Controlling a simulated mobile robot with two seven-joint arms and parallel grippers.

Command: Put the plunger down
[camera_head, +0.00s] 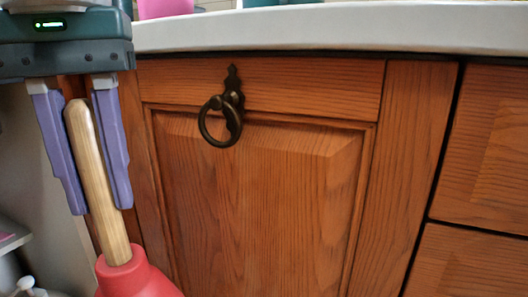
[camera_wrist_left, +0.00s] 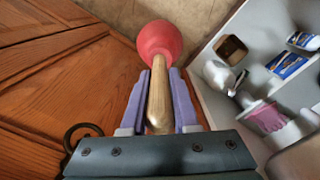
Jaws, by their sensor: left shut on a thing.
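The plunger has a wooden handle (camera_head: 95,180) and a red rubber cup (camera_head: 135,279), cut off by the lower edge of the head view. My left gripper (camera_head: 97,205) hangs at the left of the head view, its two purple fingers on either side of the handle, shut on it. In the left wrist view the handle (camera_wrist_left: 158,95) lies between the fingers (camera_wrist_left: 158,75) and the red cup (camera_wrist_left: 160,42) points away from the gripper. I cannot tell whether the cup touches the floor. My right gripper is not in view.
A wooden cabinet door (camera_head: 260,200) with a dark ring handle (camera_head: 222,118) stands right of the plunger. A pale countertop (camera_head: 340,28) runs above it. A white shelf with bottles and boxes (camera_wrist_left: 287,64) shows in the left wrist view, right of the plunger.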

